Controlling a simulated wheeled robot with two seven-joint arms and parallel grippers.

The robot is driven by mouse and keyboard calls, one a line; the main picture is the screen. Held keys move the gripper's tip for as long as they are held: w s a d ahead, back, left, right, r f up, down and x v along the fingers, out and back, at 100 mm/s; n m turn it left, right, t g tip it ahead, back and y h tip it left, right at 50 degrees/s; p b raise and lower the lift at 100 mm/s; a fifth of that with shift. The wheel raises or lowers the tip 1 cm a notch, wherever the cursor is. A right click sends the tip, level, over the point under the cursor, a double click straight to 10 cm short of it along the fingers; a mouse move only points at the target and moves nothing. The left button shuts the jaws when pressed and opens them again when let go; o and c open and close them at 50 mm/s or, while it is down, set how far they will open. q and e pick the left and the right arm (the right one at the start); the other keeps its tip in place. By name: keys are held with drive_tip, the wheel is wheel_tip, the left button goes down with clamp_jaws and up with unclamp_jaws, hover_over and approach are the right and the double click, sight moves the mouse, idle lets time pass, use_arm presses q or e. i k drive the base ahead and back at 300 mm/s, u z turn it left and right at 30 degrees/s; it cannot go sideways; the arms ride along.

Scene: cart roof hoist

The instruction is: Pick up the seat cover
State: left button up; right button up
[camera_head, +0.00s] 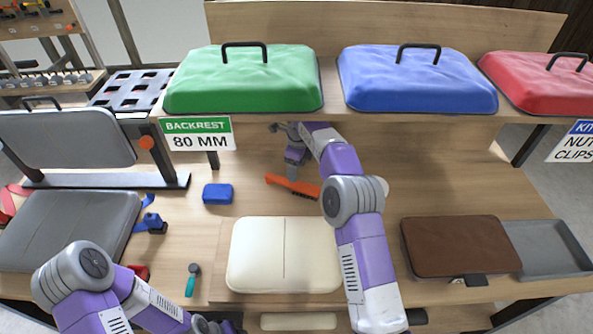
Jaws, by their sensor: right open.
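No piece is labelled as the seat cover. A cream padded piece with a centre seam (262,255) lies flat on a board at the middle front of the bench, and a brown padded piece (460,246) lies to its right. My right gripper (291,172) is open and empty. It is beyond the cream piece, close to an orange-handled brush (292,186); I cannot tell whether they touch. My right forearm passes over the cream piece's right edge. My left gripper (217,325) is at the bottom edge, partly cut off, and its jaws are unclear.
Green (240,85), blue (418,85) and red (540,85) padded pieces with black handles sit on the raised shelf. A grey pad (70,225) lies at left. A blue box (218,194), a blue clamp (152,223), and a teal-handled tool (191,282) lie between. A grey tray (556,250) is at right.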

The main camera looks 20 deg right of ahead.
sight(406, 78)
drive_tip(key=k, duration=1.5)
